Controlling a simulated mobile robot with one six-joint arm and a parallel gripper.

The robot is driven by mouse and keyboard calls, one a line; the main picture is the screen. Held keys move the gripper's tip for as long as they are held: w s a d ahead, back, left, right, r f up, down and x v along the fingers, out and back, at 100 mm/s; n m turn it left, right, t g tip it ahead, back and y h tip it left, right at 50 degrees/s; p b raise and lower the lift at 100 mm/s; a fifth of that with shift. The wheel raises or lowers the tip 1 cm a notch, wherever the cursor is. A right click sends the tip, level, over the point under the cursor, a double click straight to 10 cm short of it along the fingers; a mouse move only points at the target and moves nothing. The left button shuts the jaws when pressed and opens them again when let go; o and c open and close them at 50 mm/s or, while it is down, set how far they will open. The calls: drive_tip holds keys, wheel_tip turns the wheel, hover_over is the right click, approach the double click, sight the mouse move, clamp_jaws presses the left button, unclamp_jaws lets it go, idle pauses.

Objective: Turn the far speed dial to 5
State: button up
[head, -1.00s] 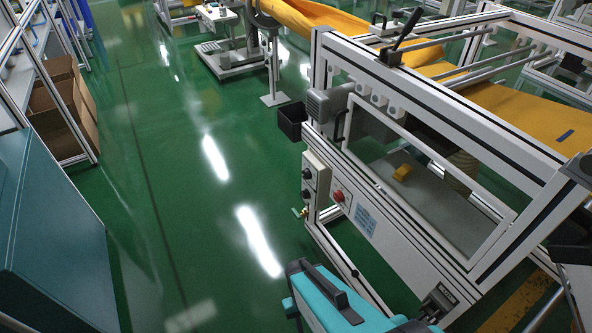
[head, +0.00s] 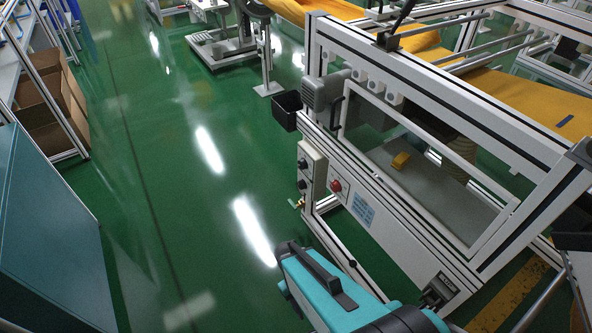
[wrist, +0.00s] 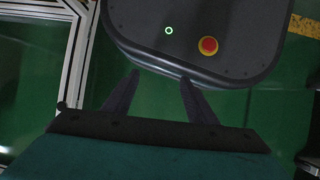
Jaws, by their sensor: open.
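A grey control box (head: 313,172) sits on the left end post of the white-framed machine in the head view. It carries two small black dials, an upper, farther one (head: 303,163) and a lower, nearer one (head: 302,184). Their numbers and pointers are too small to read. My gripper shows in the wrist view (wrist: 159,76), open, with two dark fingers apart and nothing between them. It points downward and is away from the dials, which the wrist view does not show. In the head view its fingers cannot be made out.
A red button (head: 336,185) and a blue-white label (head: 363,211) are on the machine's front panel. A brass fitting (head: 297,204) sticks out below the box. A black bin (head: 286,110) hangs at the machine's corner. The green floor (head: 190,200) left of it is clear.

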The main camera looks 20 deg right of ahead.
drive_tip(key=w+d+f+n+t+h+b, duration=0.1)
drive_tip(key=w+d+n+h+b, duration=0.15)
drive_tip(key=w, duration=0.35)
drive_tip(key=w+d+n+t+h+b, duration=0.1)
drive_tip(key=w+d+n+h+b, duration=0.1)
drive_tip(key=w+d+n, duration=0.3)
drive_tip(key=n+t+h+b, duration=0.7)
drive_tip(key=n+h+b, duration=0.3)
drive_tip(key=h+b, duration=0.15)
approach(300, 165)
drive_tip(key=s+a, duration=0.1)
drive_tip(key=a, duration=0.5)
drive_tip(key=shift+d+b, duration=0.2)
drive_tip(key=shift+b, duration=0.1)
drive_tip(key=shift+d, duration=0.1)
drive_tip(key=d, duration=0.4)
drive_tip(key=w+d+b, duration=0.1)
drive_tip(key=d, duration=0.4)
drive_tip(key=w+d+b, duration=0.1)
drive_tip(key=d, duration=0.3)
drive_tip(key=shift+w+d, duration=0.2)
drive_tip(key=shift+w, duration=0.05)
drive_tip(key=shift+c, duration=0.4)
